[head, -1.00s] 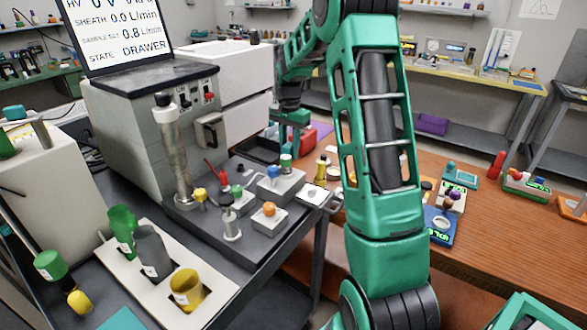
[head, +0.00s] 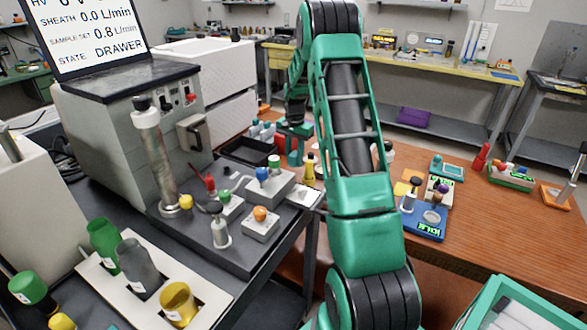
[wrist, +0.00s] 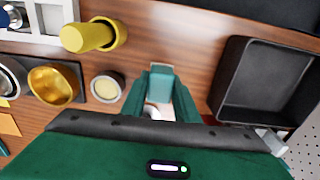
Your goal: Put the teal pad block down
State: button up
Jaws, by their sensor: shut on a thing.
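In the wrist view my gripper (wrist: 158,110) is shut on a small teal block (wrist: 160,84), which I take to be the teal pad block. A small white patch shows between the fingers. Wooden table top lies around them; I cannot tell the gap beneath the block. In the head view my gripper (head: 294,150) is at the far side of the wooden table, beside the black tray, and the block cannot be made out apart from it.
The black tray (wrist: 223,98) is to the right in the wrist view. A yellow cylinder (wrist: 90,36), a brass cup (wrist: 54,82) and a round pale-topped piece (wrist: 107,87) are to the left. Bare wood lies between. A dark instrument cart (head: 165,225) stands left in the head view.

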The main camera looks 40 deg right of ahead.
aim_at(295, 167)
jog(key=shift+d+f, duration=0.2)
jog(key=shift+f, duration=0.2)
notch_tip(295, 167, down, 3)
jog(key=shift+f, duration=0.2)
jog(key=shift+f, duration=0.25)
